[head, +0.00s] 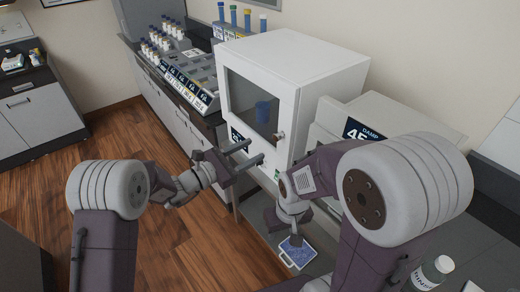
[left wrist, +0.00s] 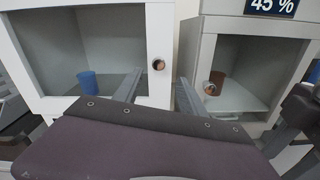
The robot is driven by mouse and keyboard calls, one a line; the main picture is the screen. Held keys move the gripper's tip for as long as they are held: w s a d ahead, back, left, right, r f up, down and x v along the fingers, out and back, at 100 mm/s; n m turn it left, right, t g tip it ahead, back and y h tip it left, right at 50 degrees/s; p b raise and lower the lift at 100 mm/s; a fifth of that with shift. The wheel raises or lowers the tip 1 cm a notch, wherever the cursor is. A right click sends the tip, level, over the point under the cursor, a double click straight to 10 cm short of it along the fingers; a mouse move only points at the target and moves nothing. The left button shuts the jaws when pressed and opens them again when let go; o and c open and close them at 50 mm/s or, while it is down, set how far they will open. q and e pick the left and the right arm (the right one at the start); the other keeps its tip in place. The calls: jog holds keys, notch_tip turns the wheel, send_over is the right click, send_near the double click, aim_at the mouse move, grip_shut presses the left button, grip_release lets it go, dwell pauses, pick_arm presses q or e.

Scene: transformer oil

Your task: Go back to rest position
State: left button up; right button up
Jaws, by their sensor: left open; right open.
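My left gripper (head: 256,150) is open and empty in front of the white cabinet (head: 315,62), beside its round knob (head: 279,136). In the left wrist view its two fingers (left wrist: 158,88) stand apart, with nothing between them. A blue cup (head: 262,111) stands inside the cabinet behind the window; it also shows in the left wrist view (left wrist: 87,82). My right gripper (head: 296,236) points down, open, close to a small blue-and-white tray (head: 299,252) low in front. Its fingertips are hard to make out, and I cannot tell whether it touches the tray.
A second cabinet labelled 45 % (left wrist: 270,30) adjoins on the right, with a brown cup (left wrist: 216,82) inside. Racks of small bottles (head: 190,75) stand on the left counter. A white bottle (head: 432,272) is at lower right. The wooden floor (head: 130,135) at left is clear.

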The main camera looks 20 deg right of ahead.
pick_arm(q)
jog(key=shift+a, duration=0.1)
dwell(0.3)
jog(key=s+a+r+m+g, duration=0.1)
jog(key=s+a+r+m, duration=0.2)
jog(key=a+r, duration=0.25)
jog(key=s+a+f+m+g+y, duration=0.35)
jog(key=s+a+f+y, duration=0.2)
jog(key=s+a, duration=0.2)
jog(key=s+a+f+m+g+y, duration=0.2)
jog(key=s+a+f+m+y, duration=0.4)
jog(key=s, duration=0.3)
jog(key=s+a+f+m+t+y, duration=0.1)
jog(key=a+f+m+y, duration=0.4)
jog(key=a, duration=0.8)
jog(key=shift+s+f+m, duration=0.15)
jog(key=shift+f+m, duration=0.65)
jog(key=shift+m, duration=0.05)
jog(key=shift+a+t, duration=0.15)
jog(key=shift+t, duration=0.1)
